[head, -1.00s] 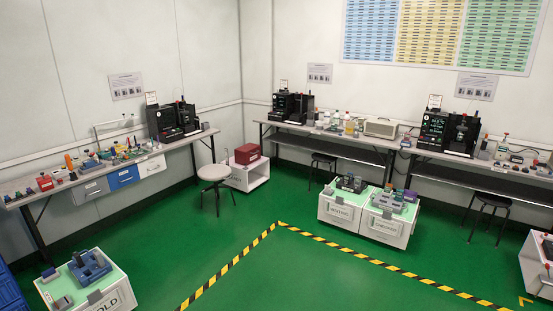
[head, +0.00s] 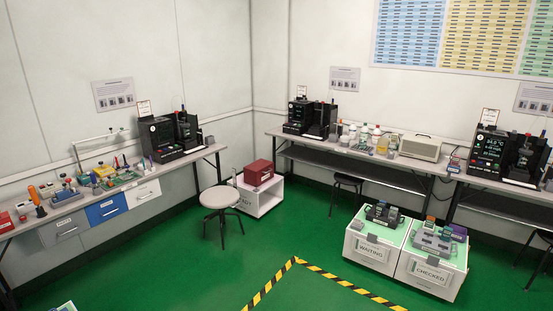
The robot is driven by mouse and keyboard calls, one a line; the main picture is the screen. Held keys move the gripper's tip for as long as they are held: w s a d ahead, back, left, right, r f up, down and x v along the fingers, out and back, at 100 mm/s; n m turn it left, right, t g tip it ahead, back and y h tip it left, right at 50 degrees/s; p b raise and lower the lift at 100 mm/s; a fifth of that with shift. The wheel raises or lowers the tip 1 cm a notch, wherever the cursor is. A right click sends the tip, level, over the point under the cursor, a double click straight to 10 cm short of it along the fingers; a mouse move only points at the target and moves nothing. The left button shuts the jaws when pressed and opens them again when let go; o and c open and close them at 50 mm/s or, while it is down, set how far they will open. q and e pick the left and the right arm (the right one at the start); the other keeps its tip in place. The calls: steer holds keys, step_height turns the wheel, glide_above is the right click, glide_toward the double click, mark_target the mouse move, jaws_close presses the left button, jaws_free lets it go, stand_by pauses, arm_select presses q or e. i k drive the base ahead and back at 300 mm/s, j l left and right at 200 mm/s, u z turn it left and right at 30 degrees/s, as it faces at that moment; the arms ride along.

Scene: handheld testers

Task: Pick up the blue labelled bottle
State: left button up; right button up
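A group of small bottles stands upright on the far bench (head: 300,142), between a black tester and a beige box. Among them are a pale bottle with a green cap (head: 364,132), a pale bottle with a red cap (head: 376,132) and a bottle of yellow liquid (head: 382,145). They are too small to tell which one has a blue label. Neither of my grippers is in view.
A black tester (head: 298,116) and a beige box (head: 420,146) flank the bottles. A dark stool (head: 346,180) stands at the bench. The WAITING cart (head: 372,254) and CHECKED cart (head: 431,275) stand in front. A white stool (head: 221,197) is left. Green floor (head: 290,225) between is clear.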

mark_target(351, 133)
steer(key=i+l, duration=0.15)
steer(key=i, duration=1.3)
steer(key=i+l+z, duration=0.1)
steer(key=i, duration=1.35)
steer(key=i+l+z, duration=0.1)
steer(key=i+z, duration=0.15)
steer(key=i, duration=0.25)
steer(key=i+z, duration=0.2)
steer(key=i, duration=0.3)
steer(key=i+j+z, duration=0.1)
steer(key=i+z, duration=0.15)
steer(key=i, duration=0.25)
steer(key=i+j+z, duration=0.25)
steer(key=i, duration=0.2)
steer(key=i+j+z, duration=0.25)
steer(key=i, duration=0.25)
steer(key=i+z, duration=0.1)
steer(key=i, duration=0.85)
